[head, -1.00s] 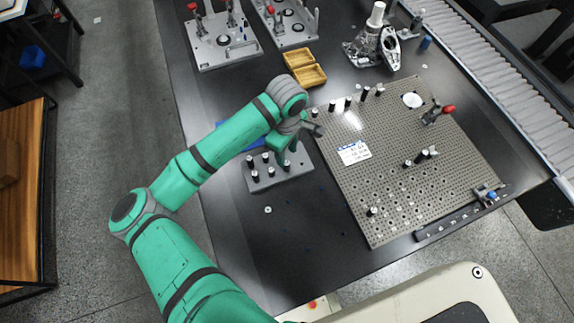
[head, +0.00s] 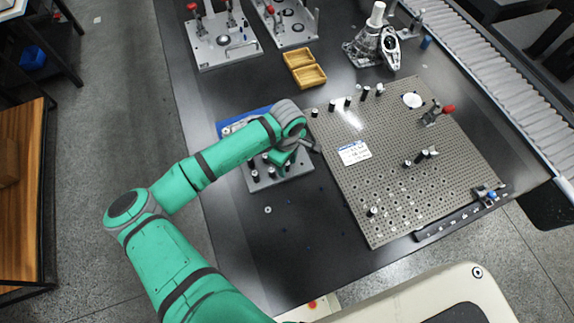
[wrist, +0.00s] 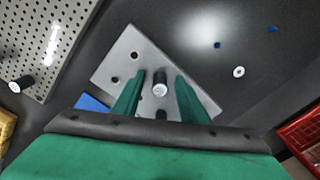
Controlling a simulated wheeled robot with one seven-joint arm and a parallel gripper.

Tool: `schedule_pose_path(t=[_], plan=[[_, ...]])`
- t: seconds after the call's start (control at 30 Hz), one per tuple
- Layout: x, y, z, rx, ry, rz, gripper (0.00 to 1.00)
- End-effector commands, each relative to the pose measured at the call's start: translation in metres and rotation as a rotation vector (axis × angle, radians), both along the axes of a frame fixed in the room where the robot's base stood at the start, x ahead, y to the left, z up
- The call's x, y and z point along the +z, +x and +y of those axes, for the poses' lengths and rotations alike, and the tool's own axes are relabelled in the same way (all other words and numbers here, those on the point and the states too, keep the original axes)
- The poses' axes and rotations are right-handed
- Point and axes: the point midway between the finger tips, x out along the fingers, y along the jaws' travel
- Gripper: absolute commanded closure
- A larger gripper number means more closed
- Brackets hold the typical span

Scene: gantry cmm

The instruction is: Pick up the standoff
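A grey rack block (head: 298,178) on the dark table holds several upright black standoffs with light tops. My gripper (head: 285,166) is over this block in the head view, and my arm hides part of it. In the wrist view my gripper (wrist: 158,80) is open, with one green finger on each side of a standoff (wrist: 160,88) that stands on the block (wrist: 150,50). The fingers look apart from it. Another dark standoff (wrist: 162,114) shows nearer my palm, partly hidden. Two empty holes show in the block's left part.
A perforated plate (head: 400,190) with several standoffs and a red-handled clamp lies right of the block. A blue tray (head: 228,127) lies behind the block. A small white washer (head: 268,210) lies on open table in front.

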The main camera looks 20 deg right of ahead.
Motion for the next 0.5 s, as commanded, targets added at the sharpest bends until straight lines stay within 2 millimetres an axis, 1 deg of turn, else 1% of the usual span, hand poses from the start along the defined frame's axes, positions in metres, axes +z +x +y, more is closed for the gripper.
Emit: schedule_pose_path(t=[0.03,0.07,0.1,0.17,0.5], plan=[[0.0001,-0.0001,-0.0001,0.000,0.000,0.000,0.71],[0.0001,-0.0001,-0.0001,0.000,0.000,0.000,0.78],[0.0001,-0.0001,-0.0001,0.000,0.000,0.000,0.88],[0.0002,-0.0001,-0.0001,0.000,0.000,0.000,1.00],[0.0014,0.0000,-0.0001,0.000,0.000,0.000,1.00]])
